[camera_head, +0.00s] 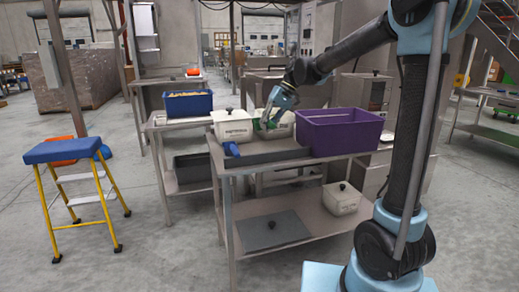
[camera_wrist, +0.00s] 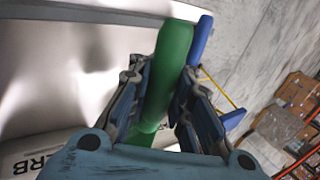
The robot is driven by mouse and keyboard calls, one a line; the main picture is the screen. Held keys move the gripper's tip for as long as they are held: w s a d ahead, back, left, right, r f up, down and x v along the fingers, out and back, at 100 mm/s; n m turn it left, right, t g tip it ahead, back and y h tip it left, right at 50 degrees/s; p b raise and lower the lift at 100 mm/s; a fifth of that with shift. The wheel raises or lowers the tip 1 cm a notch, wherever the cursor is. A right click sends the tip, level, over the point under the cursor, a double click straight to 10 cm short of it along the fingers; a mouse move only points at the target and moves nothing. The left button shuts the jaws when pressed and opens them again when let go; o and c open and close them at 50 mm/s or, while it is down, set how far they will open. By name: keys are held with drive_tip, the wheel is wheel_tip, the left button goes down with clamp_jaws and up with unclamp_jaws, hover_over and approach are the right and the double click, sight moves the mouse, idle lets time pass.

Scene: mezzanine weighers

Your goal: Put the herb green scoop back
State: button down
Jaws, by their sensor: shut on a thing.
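My gripper (camera_head: 272,114) is above the table beside a white tub (camera_head: 284,127). In the wrist view its fingers (camera_wrist: 163,78) are shut on the green handle of a scoop (camera_wrist: 172,60). Only a little of the green scoop (camera_head: 265,124) shows in the head view. The wrist view shows a white tub at lower left with lettering ending in "RB" (camera_wrist: 25,164). The scoop's lower end is hidden behind my gripper, so I cannot tell whether it touches the tub.
A lidded white tub (camera_head: 232,126) stands left on the table (camera_head: 222,161). A blue scoop (camera_head: 231,149) lies near the front left edge. A purple bin (camera_head: 340,136) stands close on the right. A lower shelf holds another lidded tub (camera_head: 341,199). A blue-topped step stool (camera_head: 62,149) stands left.

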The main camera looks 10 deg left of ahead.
drive_tip(key=f, duration=0.6)
drive_tip(key=shift+s+a, duration=0.15)
drive_tip(key=shift+a, duration=0.25)
drive_tip(key=shift+f, duration=1.8)
drive_tip(key=shift+f, duration=0.1)
drive_tip(key=c, duration=1.4)
unclamp_jaws()
drive_tip(key=shift+c, duration=0.2)
drive_tip(key=v, duration=1.2)
